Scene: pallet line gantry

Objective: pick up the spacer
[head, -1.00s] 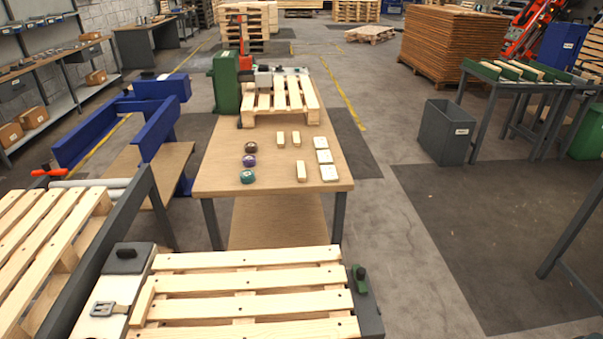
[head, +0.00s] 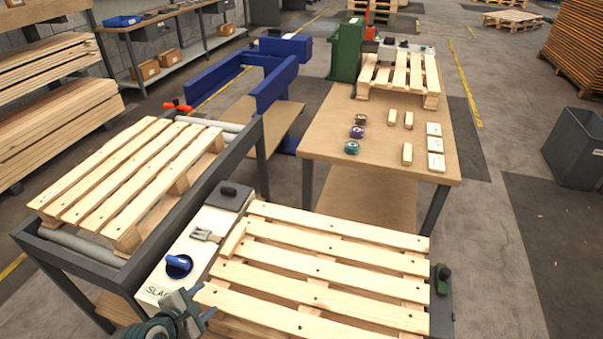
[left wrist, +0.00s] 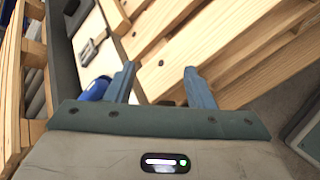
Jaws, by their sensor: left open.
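I cannot tell for sure which thing is the spacer. Three small pale wooden blocks lie on the wooden workbench (head: 330,140) in the head view: a back left block (head: 392,117), a back right block (head: 408,119) and a front block (head: 407,153). My left gripper (head: 200,305) is at the bottom left, above the near slatted pallet's left edge, far from these blocks. In the left wrist view its two fingers (left wrist: 160,72) are apart with nothing between them, pallet slats beyond. My right gripper is not in view.
The near pallet (head: 320,271) has a white side strip (head: 188,238) with a buckle (head: 206,235) and a blue round thing (head: 178,265). Another pallet (head: 130,180) lies on a roller frame at left. Coloured rolls (head: 357,132) and white pads (head: 435,144) flank the blocks.

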